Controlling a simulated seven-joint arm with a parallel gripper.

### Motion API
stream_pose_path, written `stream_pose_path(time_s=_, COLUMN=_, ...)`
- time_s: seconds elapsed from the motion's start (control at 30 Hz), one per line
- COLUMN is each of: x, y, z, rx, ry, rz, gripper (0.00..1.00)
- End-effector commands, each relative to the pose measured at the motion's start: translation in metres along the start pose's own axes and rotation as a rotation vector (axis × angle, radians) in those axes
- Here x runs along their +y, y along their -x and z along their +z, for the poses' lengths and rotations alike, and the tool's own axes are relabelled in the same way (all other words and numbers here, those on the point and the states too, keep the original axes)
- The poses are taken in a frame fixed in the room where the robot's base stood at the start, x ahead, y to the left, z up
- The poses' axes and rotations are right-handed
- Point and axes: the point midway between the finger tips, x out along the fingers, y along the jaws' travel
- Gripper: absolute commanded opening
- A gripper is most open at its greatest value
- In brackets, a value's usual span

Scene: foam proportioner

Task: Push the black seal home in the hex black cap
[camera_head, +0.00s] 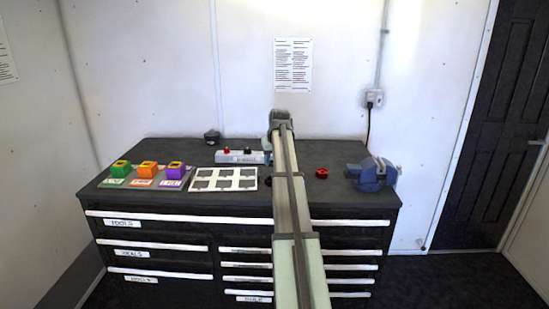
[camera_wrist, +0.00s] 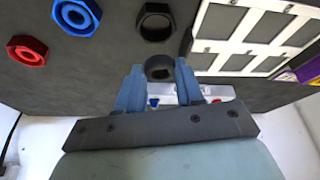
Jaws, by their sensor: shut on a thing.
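In the wrist view my gripper (camera_wrist: 160,72) has two blue fingers shut on a small dark ring, the black seal (camera_wrist: 159,64). The hex black cap (camera_wrist: 155,35) lies on the dark bench top with its round opening showing. The seal appears just short of the cap in the picture, and the two look apart. I cannot tell the height of the seal above the bench.
A blue hex cap (camera_wrist: 76,16) and a red hex cap (camera_wrist: 27,50) lie beside the black one. A white tray with dark squares (camera_head: 223,179), a white rack (camera_head: 240,157), colored bins (camera_head: 147,169) and a blue vise (camera_head: 372,174) stand on the bench.

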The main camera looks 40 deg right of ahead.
Motion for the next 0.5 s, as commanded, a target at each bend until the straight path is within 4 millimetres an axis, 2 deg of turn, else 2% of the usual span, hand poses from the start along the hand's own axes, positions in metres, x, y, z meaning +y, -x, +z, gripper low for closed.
stream_pose_path(time_s=0.5, x=0.000, y=-0.036, z=0.015, rx=0.000, ry=0.000, rz=0.000, gripper=0.08)
